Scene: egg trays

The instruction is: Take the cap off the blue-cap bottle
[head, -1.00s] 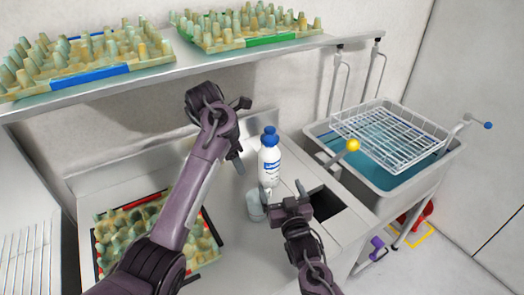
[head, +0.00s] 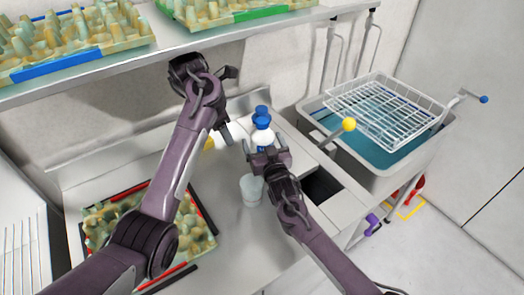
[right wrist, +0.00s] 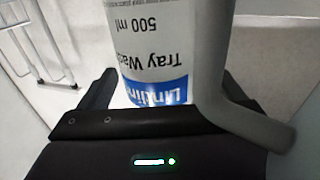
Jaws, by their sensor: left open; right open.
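The blue-cap bottle (head: 262,131) stands upright on the steel counter, its blue cap (head: 262,113) on top. In the right wrist view the white bottle (right wrist: 165,40) fills the middle, its label upside down, reading "500 ml". My right gripper (head: 267,150) is open in front of the bottle, a finger on either side of its body; contact is unclear. It hides the lower bottle in the head view. My left gripper (head: 230,105) is open and empty, left of the bottle, at about cap height in the picture.
A clear cup (head: 251,190) stands on the counter before the bottle. An egg tray (head: 120,197) lies at left, partly behind my left arm. A shelf (head: 110,73) with egg trays hangs above. A dark opening (head: 322,187) and a sink with wire rack (head: 385,110) are right.

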